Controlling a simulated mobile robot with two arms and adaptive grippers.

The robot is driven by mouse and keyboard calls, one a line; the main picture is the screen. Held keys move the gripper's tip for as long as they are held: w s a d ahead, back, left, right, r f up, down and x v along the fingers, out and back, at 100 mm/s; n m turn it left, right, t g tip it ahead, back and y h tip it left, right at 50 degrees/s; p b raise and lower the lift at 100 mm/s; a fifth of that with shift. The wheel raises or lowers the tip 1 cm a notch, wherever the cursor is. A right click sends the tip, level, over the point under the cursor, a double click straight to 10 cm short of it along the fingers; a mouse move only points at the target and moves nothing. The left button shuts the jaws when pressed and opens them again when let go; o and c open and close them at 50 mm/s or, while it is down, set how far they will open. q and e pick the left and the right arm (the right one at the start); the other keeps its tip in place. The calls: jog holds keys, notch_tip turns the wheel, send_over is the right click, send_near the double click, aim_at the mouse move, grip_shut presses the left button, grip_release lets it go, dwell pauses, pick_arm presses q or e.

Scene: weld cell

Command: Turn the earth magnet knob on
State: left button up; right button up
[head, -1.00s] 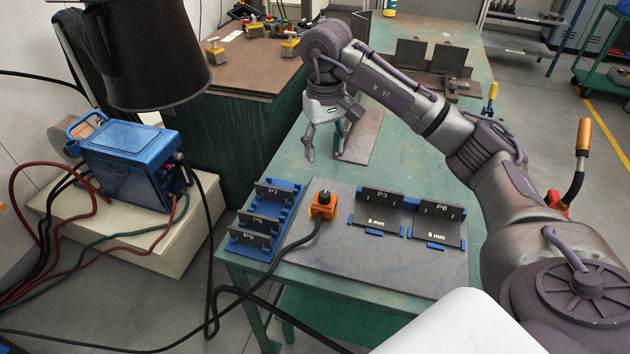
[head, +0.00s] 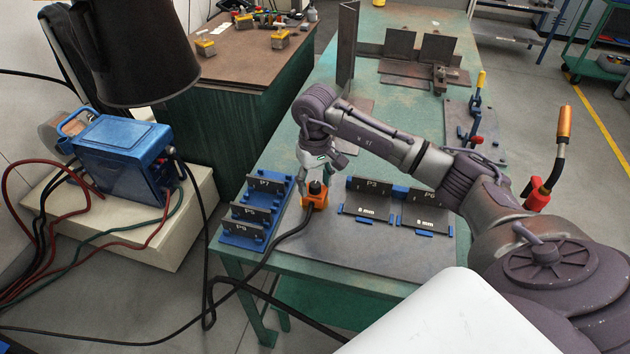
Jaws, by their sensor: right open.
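The earth magnet (head: 315,200) is an orange block with a black knob (head: 316,187) on top. It sits on the grey plate (head: 330,251) on the green table, with a black cable running from it. My right gripper (head: 307,188) is open, pointing down at the magnet, with one finger visible just left of the knob. The other finger is mostly hidden, and I cannot tell whether the fingers touch the knob. My left gripper is not in view.
A blue rack (head: 243,239) with plates P7, P5 and another stands left of the magnet. Plates P3 (head: 368,200) and P6 (head: 424,211) stand in blue holders to the right. A tall angle piece (head: 346,45) and clamps stand farther back.

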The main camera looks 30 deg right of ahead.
jog(key=c, duration=0.5)
grip_shut()
